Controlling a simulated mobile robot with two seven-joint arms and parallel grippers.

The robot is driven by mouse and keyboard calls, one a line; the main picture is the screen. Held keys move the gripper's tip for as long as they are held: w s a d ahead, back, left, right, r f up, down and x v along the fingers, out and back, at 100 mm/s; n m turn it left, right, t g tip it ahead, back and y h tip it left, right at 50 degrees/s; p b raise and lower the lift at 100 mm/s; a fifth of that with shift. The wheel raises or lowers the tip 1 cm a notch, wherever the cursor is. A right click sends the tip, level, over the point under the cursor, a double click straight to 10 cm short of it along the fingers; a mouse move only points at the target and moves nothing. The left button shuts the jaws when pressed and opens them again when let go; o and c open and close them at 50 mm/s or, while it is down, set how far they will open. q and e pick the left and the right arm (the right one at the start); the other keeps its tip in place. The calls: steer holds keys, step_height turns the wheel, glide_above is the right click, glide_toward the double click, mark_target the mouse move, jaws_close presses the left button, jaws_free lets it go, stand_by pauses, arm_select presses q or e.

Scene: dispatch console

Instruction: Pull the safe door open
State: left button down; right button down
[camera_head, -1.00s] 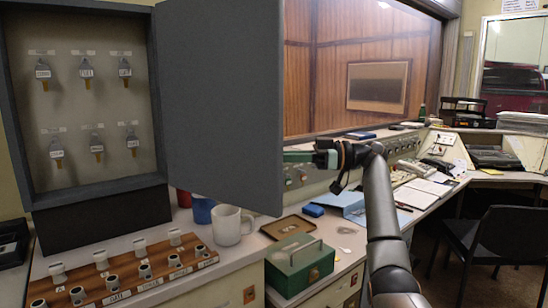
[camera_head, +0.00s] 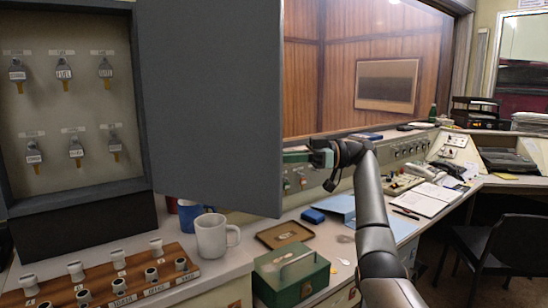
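The wall safe (camera_head: 75,200) at the left is a dark grey cabinet with several labelled keys hanging inside. Its grey door (camera_head: 210,110) stands open, hinged at the cabinet's right side, its inner face towards me. My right gripper (camera_head: 296,157) is at the door's free right edge, about two thirds of the way down. Its greenish fingertips meet or pass behind that edge, so I cannot see whether they grip anything. The door's outer face and any handle are hidden. My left gripper is out of view.
Below the door are a white mug (camera_head: 212,238), a blue mug (camera_head: 190,215), a brown tray (camera_head: 284,235) and a green cash box (camera_head: 292,276). A wooden rack (camera_head: 150,275) of stamps lies front left. A black chair (camera_head: 500,245) stands at the right.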

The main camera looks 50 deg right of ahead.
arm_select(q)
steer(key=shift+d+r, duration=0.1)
arm_select(e)
steer(key=shift+d, duration=0.1)
stand_by(0.3)
steer(key=c, duration=1.2)
jaws_free()
steer(key=shift+w, duration=0.1)
